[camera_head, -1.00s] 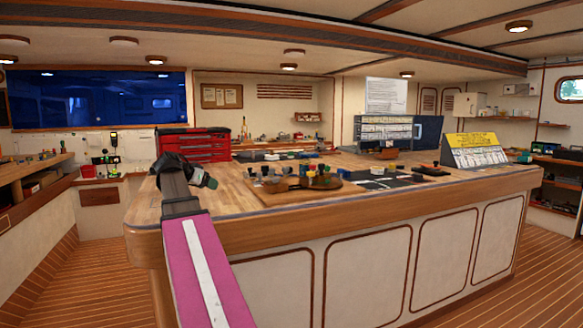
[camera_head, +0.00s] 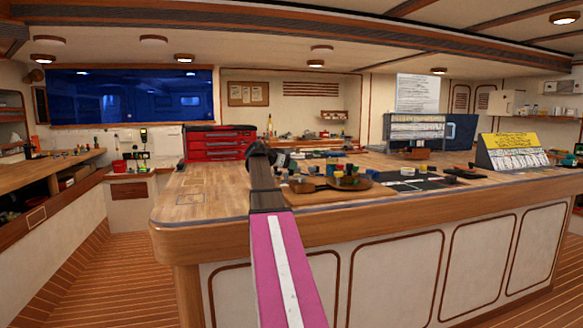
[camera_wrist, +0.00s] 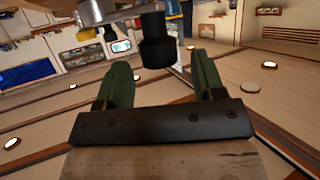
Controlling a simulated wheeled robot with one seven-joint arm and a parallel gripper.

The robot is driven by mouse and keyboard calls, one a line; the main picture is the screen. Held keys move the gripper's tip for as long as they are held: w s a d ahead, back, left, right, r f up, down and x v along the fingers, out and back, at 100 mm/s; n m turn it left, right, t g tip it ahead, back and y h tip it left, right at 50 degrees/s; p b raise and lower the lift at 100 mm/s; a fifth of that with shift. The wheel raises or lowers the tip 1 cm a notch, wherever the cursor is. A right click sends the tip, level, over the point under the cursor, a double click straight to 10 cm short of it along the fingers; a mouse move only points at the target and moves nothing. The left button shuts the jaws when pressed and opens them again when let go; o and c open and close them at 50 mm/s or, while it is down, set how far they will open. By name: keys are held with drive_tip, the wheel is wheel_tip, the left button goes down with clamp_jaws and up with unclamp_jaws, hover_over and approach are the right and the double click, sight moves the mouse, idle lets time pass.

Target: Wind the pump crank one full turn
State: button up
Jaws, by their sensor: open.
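My gripper shows in the wrist view (camera_wrist: 160,62) with two green fingers standing apart and nothing clamped between them. A black upright knob on a pale grey metal part (camera_wrist: 90,12), which looks like the pump crank's handle (camera_wrist: 157,50), appears in the gap between the fingertips. I cannot tell whether it lies between the fingers or beyond them. The wrist picture is upside down. In the head view my gripper (camera_head: 282,159) is small and dark over the counter, partly behind my arm. I cannot make out the pump and crank there.
The wooden counter (camera_head: 205,205) carries a round wooden board (camera_head: 335,194) with small items, a dark mat (camera_head: 425,183), a red tool chest (camera_head: 220,145) and a yellow-topped display rack (camera_head: 510,150). The counter's left end is clear. Open floor (camera_head: 110,270) lies to the left.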

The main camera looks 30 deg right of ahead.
drive_tip(key=shift+x, duration=1.15)
drive_tip(key=shift+f, duration=0.1)
drive_tip(key=c, duration=0.9)
drive_tip(key=shift+w, duration=0.1)
